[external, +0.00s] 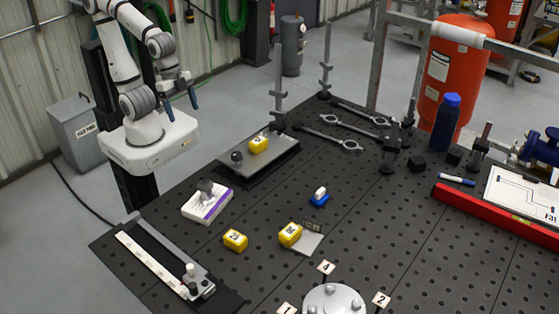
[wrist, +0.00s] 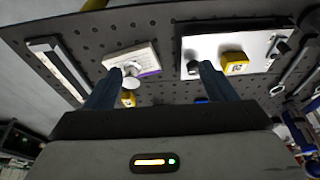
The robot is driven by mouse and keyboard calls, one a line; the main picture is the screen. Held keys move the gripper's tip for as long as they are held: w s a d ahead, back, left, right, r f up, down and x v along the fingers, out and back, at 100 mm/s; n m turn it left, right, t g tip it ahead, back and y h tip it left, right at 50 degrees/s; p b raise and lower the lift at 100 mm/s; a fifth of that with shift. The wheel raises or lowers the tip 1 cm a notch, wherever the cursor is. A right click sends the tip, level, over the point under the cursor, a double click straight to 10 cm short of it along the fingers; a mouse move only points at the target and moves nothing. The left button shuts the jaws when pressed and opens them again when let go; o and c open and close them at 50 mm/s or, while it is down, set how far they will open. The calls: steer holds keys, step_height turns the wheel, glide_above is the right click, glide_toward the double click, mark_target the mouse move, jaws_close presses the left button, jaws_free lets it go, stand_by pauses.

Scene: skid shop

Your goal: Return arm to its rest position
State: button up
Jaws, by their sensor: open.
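My gripper (external: 181,97) is in the upper left of the external view, above and beyond the table's left side, with its blue fingers apart and nothing between them. My arm is folded up over its white base. In the wrist view my gripper (wrist: 165,78) shows two blue fingers spread wide. Past them are the table, a white and purple box (wrist: 143,60), a yellow block (wrist: 236,62) on a plate, and another yellow block (wrist: 128,99) partly behind the left finger. The gripper touches none of them.
The black perforated table (external: 170,252) holds a plate with a yellow block (external: 259,144), a white and purple box (external: 207,203), two more yellow blocks (external: 235,240), a blue bottle (external: 446,123) and a red level (external: 490,214). A grey bin (external: 75,131) stands left of my base. The air around the gripper is clear.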

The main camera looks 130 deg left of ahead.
steer(key=s, duration=0.1)
steer(key=s+f, duration=0.1)
steer(key=s, duration=0.2)
steer(key=shift+s+d+f, duration=0.25)
steer(key=shift+s+f, duration=0.05)
steer(key=shift+f, duration=0.05)
stand_by(0.9)
